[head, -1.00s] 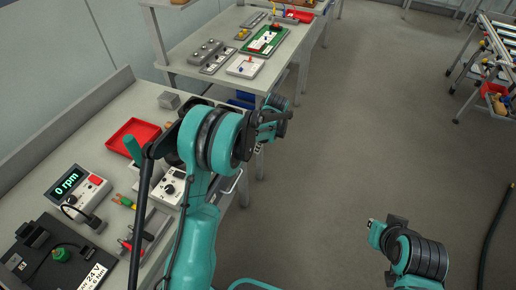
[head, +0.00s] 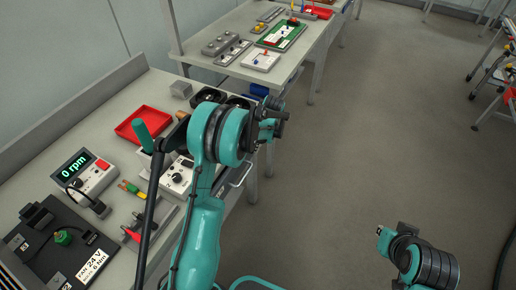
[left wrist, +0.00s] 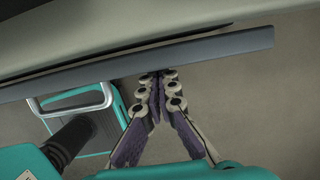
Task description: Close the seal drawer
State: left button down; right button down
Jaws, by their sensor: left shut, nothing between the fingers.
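A long grey bar (left wrist: 150,62) crosses the left wrist view just under a pale edge with a dark gap between them. It looks like the drawer front, but I cannot tell for sure or how far it is out. My left gripper (left wrist: 163,73) is shut and empty, its fingertips at the lower edge of this bar; contact is unclear. In the head view the left gripper (head: 270,128) is beside the workbench's right edge, and my wrist hides much of that edge. A pale handle-like bar (head: 243,173) shows below it. My right gripper (head: 385,237) is over the floor at lower right.
The bench (head: 95,130) holds a red tray (head: 143,124), a meter reading 0 rpm (head: 84,174), a knobbed box (head: 178,178) and a dark fan board (head: 58,250). A second bench (head: 225,75) stands beyond.

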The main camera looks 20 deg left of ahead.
pick_arm(q)
jog(key=shift+w+a, duration=0.1)
jog(key=shift+a, duration=1.25)
jog(key=d+r+p, duration=0.3)
jog(key=d+r, duration=0.3)
jog(key=r, duration=0.3)
jog(key=shift+s+d+r+p, duration=0.25)
jog(key=shift+r+p, duration=0.15)
